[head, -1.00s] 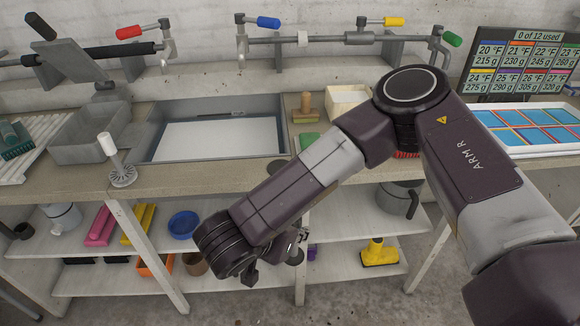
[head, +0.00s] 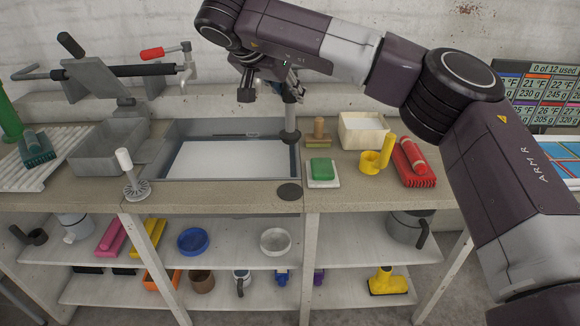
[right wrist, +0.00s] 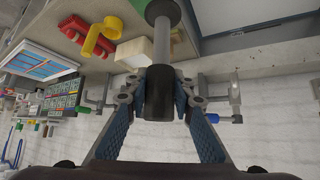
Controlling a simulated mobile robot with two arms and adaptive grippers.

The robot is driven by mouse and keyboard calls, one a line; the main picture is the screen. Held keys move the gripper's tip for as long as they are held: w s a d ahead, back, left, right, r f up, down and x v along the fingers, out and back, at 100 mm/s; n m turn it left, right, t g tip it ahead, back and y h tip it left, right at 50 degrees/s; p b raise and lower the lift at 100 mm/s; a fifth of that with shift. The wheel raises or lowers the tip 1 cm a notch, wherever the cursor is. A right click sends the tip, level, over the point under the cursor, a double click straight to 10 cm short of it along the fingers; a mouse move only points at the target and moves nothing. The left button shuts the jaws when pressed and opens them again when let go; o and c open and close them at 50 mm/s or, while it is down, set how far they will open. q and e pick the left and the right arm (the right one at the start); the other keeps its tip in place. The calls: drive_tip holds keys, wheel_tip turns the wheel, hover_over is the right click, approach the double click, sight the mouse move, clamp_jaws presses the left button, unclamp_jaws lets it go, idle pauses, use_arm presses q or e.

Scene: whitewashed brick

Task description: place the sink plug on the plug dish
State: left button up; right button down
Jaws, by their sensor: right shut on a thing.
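The sink plug is a grey rod with a black disc foot (head: 290,135). It hangs upright, foot down, from my right gripper (head: 286,84), in front of the sink's right back part. In the right wrist view, the fingers (right wrist: 164,85) are shut around the plug's black upper grip (right wrist: 159,105); its rod and foot (right wrist: 163,12) point away. A flat dark round disc (head: 289,191), which looks like the plug dish, lies bare on the counter's front edge, nearer and lower than the plug. My left gripper is out of view.
The sink tray (head: 228,178) is to the left. A green sponge on a white dish (head: 322,184), a wooden stamp (head: 319,132), a yellow roll holder (head: 375,162) and a red brush (head: 412,160) stand right of the disc. A white-handled strainer (head: 136,188) stands at left.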

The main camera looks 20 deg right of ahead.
sight(287, 137)
wheel_tip(287, 137, down, 12)
drive_tip(key=shift+f+p, duration=0.1)
drive_tip(key=shift+p, duration=0.65)
wheel_tip(287, 137, down, 4)
drive_tip(key=shift+f+p, duration=0.1)
drive_tip(key=shift+p, duration=0.3)
drive_tip(key=shift+f, duration=0.1)
drive_tip(key=c, duration=1.7)
unclamp_jaws()
drive_tip(key=shift+o, duration=0.2)
